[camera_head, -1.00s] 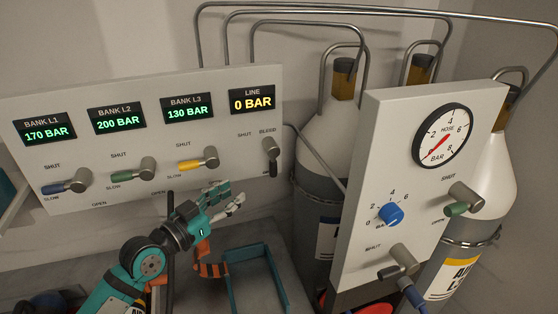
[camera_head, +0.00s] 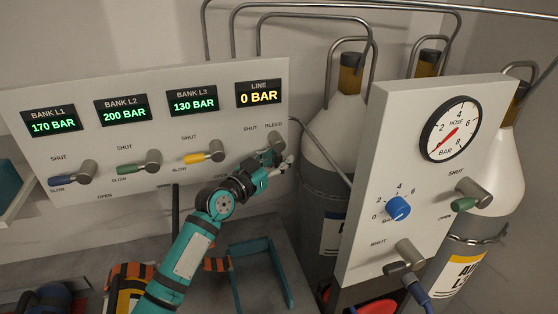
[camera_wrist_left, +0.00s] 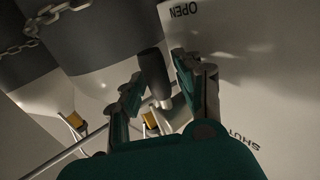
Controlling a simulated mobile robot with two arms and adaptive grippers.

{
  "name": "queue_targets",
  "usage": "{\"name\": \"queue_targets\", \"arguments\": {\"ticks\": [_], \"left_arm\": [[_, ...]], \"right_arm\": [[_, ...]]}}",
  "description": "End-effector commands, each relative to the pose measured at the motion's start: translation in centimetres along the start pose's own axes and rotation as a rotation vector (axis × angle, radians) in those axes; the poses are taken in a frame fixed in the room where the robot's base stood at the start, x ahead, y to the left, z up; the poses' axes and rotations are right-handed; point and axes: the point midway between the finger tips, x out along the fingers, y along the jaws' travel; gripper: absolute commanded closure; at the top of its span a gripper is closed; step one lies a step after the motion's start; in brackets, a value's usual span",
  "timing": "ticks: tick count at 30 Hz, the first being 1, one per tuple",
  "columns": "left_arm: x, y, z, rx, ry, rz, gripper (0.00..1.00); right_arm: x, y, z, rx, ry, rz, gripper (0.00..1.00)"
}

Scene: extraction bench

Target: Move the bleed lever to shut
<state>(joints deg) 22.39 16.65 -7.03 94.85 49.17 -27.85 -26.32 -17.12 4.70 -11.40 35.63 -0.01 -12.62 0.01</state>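The bleed lever (camera_head: 277,141) is at the right end of the bank panel, below the line display that reads 0 BAR. Its labels read SHUT to the left and BLEED above. My left gripper (camera_head: 277,164) is at the lever and covers part of it, so the handle's angle is hard to tell in the head view. In the left wrist view, a dark handle (camera_wrist_left: 154,74) with a grey end lies between the two fingers of my left gripper (camera_wrist_left: 155,88). The fingers look open, with gaps beside the handle. My right gripper is out of view.
Blue, green (camera_head: 153,158) and yellow bank levers lie left along the panel (camera_head: 45,95). A hose panel (camera_head: 365,200) with gauge, blue knob and levers stands to the right. Gas cylinders (camera_head: 332,140) stand behind. A teal tray (camera_head: 250,243) lies below my arm.

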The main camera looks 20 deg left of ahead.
Motion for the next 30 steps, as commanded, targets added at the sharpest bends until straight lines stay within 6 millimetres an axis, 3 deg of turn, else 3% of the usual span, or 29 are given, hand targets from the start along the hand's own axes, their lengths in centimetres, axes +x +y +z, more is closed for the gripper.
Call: {"name": "queue_targets", "arguments": {"ticks": [6, 14, 30], "left_arm": [[0.02, 0.01, 0.03, 0.0, -0.001, 0.0, 0.66], [0.0, 0.01, 0.04, 0.0, -0.001, 0.0, 1.0], [-0.05, 0.03, 0.23, -0.001, -0.004, 0.001, 1.0]], "right_arm": [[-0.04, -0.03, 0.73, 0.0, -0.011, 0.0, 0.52], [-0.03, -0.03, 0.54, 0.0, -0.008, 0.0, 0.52], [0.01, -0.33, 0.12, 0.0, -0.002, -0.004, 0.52]]}}
